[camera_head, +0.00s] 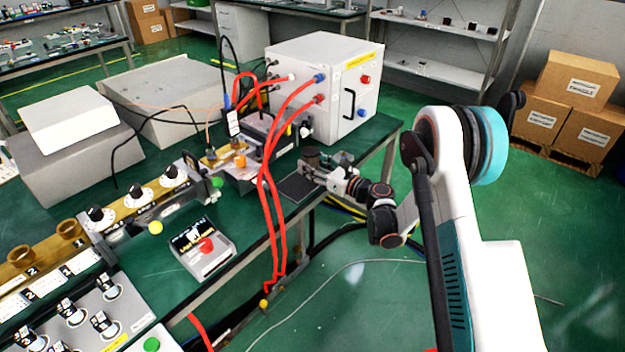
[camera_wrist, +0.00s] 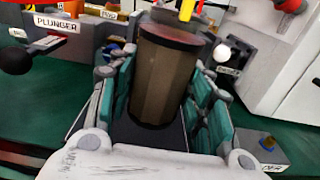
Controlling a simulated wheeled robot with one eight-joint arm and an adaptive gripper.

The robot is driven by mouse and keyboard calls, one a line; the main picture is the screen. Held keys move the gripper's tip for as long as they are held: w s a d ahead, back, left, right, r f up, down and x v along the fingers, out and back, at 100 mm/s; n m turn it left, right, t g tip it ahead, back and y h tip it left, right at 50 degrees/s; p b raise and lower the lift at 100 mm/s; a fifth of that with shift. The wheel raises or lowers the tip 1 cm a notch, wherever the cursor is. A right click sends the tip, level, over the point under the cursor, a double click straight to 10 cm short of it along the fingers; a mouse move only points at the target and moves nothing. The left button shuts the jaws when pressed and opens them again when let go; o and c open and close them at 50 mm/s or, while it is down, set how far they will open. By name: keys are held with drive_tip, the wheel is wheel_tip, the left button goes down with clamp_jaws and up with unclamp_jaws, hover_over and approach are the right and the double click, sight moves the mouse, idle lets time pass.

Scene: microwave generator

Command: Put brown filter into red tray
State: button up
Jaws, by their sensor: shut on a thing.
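The brown filter (camera_wrist: 160,85) is a dark brown, translucent-looking cylinder with a darker rim and a reddish-brown top. In the wrist view it stands upright between the teal-padded fingers of my gripper (camera_wrist: 157,72), which is shut on it. In the head view my gripper (camera_head: 315,168) is at the right edge of the green table, in front of the white cabinet, and the filter (camera_head: 311,153) shows as a small dark shape. A dark flat surface lies below the filter; I cannot tell whether they touch. I cannot make out a red tray in either view.
The white cabinet (camera_head: 325,85) with red hoses (camera_head: 268,190) stands just behind my gripper. A black flat pad (camera_head: 297,187) lies beside it. The plunger block (camera_wrist: 60,30) is to the left in the wrist view. A grey box with a red button (camera_head: 203,250) sits nearer.

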drive_tip(key=shift+f+b, duration=0.75)
drive_tip(key=shift+f, duration=1.45)
drive_tip(key=shift+f, duration=0.1)
drive_tip(key=o, duration=1.1)
